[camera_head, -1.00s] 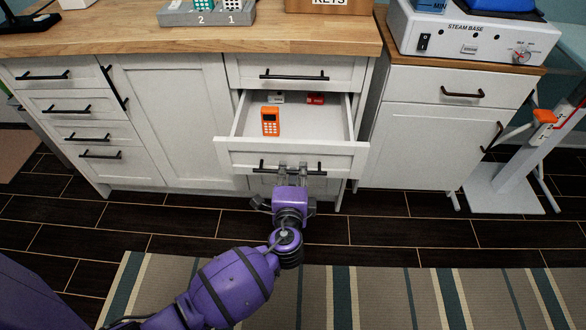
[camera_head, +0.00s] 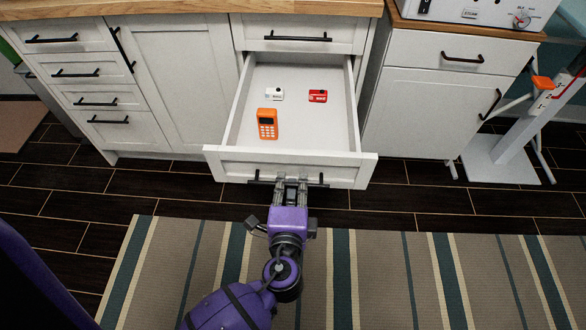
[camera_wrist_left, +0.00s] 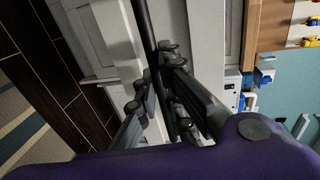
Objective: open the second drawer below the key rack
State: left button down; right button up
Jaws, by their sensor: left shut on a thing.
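The second drawer (camera_head: 225,167) below the worktop is pulled well out of the white cabinet. Inside lie an orange handheld device with a keypad (camera_head: 267,124), a small white item (camera_head: 274,94) and a red item (camera_head: 318,96). My left gripper (camera_head: 291,182) is shut on the drawer's black bar handle (camera_head: 257,180) at the front. The handle also runs between the fingers in the left wrist view (camera_wrist_left: 146,30). The key rack is not clearly in the head view. My right gripper is not in view.
The closed top drawer (camera_head: 270,32) is above. Cabinet doors and drawers (camera_head: 455,110) flank it. A white stand with an orange part (camera_head: 510,150) is at the right. Dark floor and a striped rug (camera_head: 390,270) lie in front, clear.

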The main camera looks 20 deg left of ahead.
pick_arm(q)
jog(key=shift+f+v, duration=0.2)
jog(key=shift+v, duration=0.85)
jog(key=shift+f+v, duration=0.2)
jog(key=shift+v, duration=0.85)
jog(key=c, duration=1.8)
grip_release()
jog(key=shift+c, duration=0.2)
jog(key=v, duration=1.2)
